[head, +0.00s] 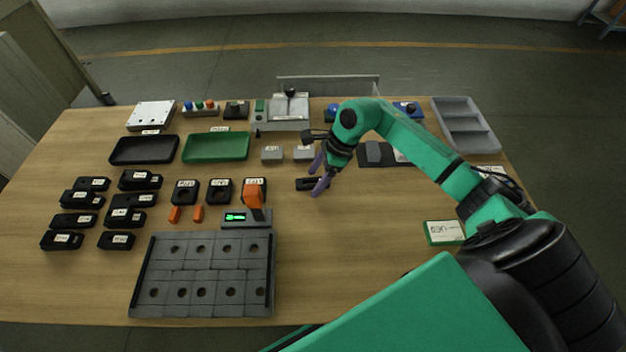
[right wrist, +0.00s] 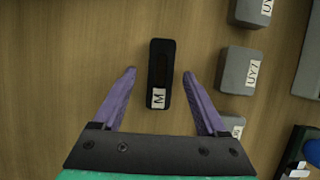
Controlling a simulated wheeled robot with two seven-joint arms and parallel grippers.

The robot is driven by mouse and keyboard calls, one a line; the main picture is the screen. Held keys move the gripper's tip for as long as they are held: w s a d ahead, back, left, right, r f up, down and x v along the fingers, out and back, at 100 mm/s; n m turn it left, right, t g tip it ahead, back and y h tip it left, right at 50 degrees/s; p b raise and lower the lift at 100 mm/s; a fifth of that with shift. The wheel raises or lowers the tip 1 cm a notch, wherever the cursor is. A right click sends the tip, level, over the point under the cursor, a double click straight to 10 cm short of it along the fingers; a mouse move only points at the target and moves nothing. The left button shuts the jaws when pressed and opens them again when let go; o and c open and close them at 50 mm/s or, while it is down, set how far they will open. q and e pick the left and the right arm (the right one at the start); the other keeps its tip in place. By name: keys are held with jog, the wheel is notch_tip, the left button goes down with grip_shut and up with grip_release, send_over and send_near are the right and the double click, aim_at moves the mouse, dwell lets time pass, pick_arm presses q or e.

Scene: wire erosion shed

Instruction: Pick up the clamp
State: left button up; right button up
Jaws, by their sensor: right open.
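A small black oblong block, which seems to be the clamp, lies on the table near the middle of the head view (head: 305,184). In the right wrist view the black block (right wrist: 161,65) has a slot in its top and a white label with M at its near end. My right gripper (head: 318,175) is open and empty above the table, right at the block. In the right wrist view its two purple fingers (right wrist: 158,74) stand apart on either side of the block's near part, with gaps on both sides. My left gripper is not in view.
Grey labelled blocks (right wrist: 240,67) stand right of the black block in the wrist view. Orange pieces (head: 254,196), a green-lit display (head: 236,217) and a grey holed plate (head: 166,276) lie left and front. Trays (head: 215,147) stand behind.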

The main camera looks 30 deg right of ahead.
grip_shut()
jog(key=shift+r, duration=0.1)
